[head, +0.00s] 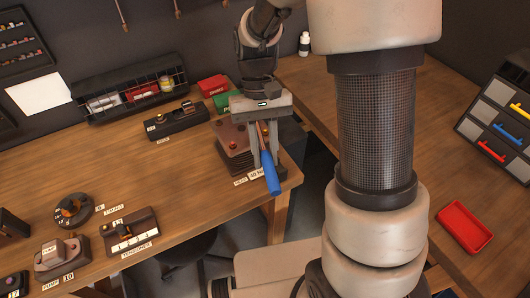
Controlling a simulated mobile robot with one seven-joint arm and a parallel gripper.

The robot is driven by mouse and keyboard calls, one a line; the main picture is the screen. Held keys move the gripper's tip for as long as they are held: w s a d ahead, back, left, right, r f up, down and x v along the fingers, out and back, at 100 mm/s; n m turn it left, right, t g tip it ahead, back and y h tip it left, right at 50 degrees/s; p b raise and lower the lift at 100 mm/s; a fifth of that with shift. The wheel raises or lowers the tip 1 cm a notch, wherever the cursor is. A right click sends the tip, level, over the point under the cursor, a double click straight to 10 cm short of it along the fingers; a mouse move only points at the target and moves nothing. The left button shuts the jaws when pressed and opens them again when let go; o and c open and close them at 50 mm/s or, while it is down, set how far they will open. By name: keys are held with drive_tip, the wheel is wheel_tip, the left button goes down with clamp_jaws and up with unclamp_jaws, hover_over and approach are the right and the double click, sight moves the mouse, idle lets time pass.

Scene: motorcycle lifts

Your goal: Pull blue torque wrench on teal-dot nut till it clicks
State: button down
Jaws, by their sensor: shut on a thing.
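The blue torque wrench (271,178) shows at the middle of the head view, its blue handle pointing down and toward me past the table edge. My gripper (265,164) comes from above, its two grey fingers pointing down, and is shut on the wrench near the upper part of the handle. The wrench's head end is hidden or too small to make out between the fingers. A brown stacked block (236,158) with a small orange-red piece on top stands just left of the gripper. I cannot make out a teal dot or its nut.
Small labels lie at the table edge by the block. A black box (176,122), red and green boxes (213,85), a tool rack (130,92) and a tensioner fixture (127,233) stand on the left table. A red tray (465,227) lies on the right table.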

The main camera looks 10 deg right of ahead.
drive_tip(key=shift+r+p, duration=0.8)
drive_tip(key=shift+r, duration=2.2)
drive_tip(key=shift+f, duration=0.1)
